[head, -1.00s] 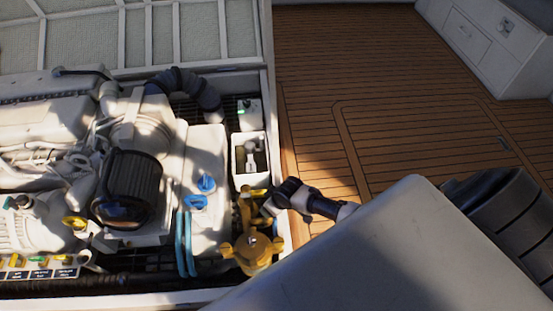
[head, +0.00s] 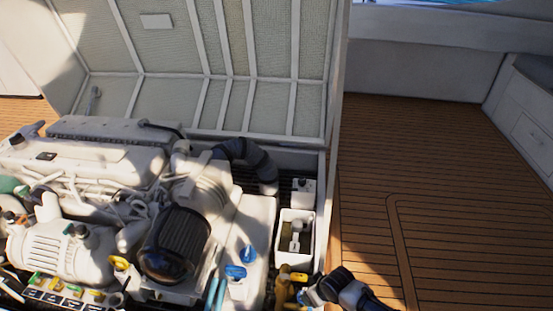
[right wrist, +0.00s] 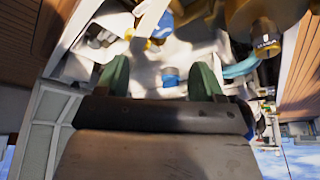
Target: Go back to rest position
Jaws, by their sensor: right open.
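My right gripper (head: 307,293) shows at the bottom of the head view, at the right edge of the engine bay beside a brass-yellow fitting (head: 286,279). In the right wrist view, the green fingers of the right gripper (right wrist: 161,78) stand wide apart with nothing held. A blue cap (right wrist: 170,76) shows in the gap between them; whether it is within their reach I cannot tell. The brass fitting is at the top right of that view (right wrist: 262,22). My left gripper is not in view.
The open engine hatch lid (head: 200,50) stands behind the white engine (head: 85,165). A white open box (head: 295,235) and blue caps (head: 248,254) are close to my right gripper. Clear wooden deck (head: 440,190) lies to the right.

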